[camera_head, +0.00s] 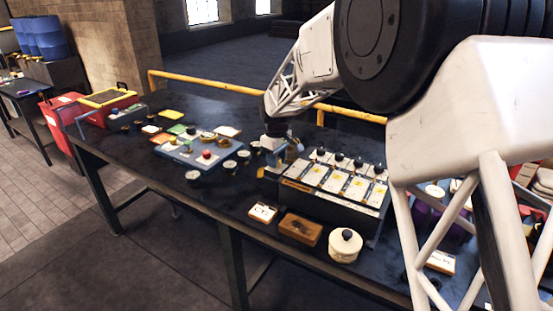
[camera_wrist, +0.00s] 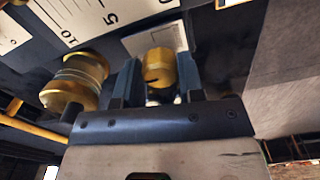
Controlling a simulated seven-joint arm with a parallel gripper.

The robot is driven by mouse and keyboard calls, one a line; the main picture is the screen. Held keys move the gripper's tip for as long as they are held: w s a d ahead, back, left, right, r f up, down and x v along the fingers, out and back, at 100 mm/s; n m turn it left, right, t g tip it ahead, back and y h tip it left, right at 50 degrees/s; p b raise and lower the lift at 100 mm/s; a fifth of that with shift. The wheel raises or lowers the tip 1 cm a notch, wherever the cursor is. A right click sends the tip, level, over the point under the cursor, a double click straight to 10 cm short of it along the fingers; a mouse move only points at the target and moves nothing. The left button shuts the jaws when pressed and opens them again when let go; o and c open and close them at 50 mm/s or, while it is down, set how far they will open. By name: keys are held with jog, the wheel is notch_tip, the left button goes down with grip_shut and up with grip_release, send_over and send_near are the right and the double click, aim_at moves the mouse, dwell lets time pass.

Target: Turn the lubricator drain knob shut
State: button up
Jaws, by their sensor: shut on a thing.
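My gripper (camera_wrist: 157,80) has its two dark fingers on either side of a small brass knob (camera_wrist: 159,67) in the wrist view and is shut on it. The knob seems to be the lubricator drain knob; its markings and turn angle cannot be read. In the head view my gripper (camera_head: 277,157) points down at the left end of a long dark box with cream top plates (camera_head: 335,181), and the knob is too small to make out there.
A larger brass fitting (camera_wrist: 75,83) stands left of my fingers, near a white scale plate (camera_wrist: 98,17). A blue-grey tray (camera_head: 190,153) lies to the left. A wooden block (camera_head: 299,229) and a round cream pot (camera_head: 345,246) stand in front. A yellow rail (camera_head: 215,87) runs behind.

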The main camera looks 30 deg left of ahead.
dwell(0.3)
jog(key=o, duration=0.9)
jog(key=shift+r, duration=3.9)
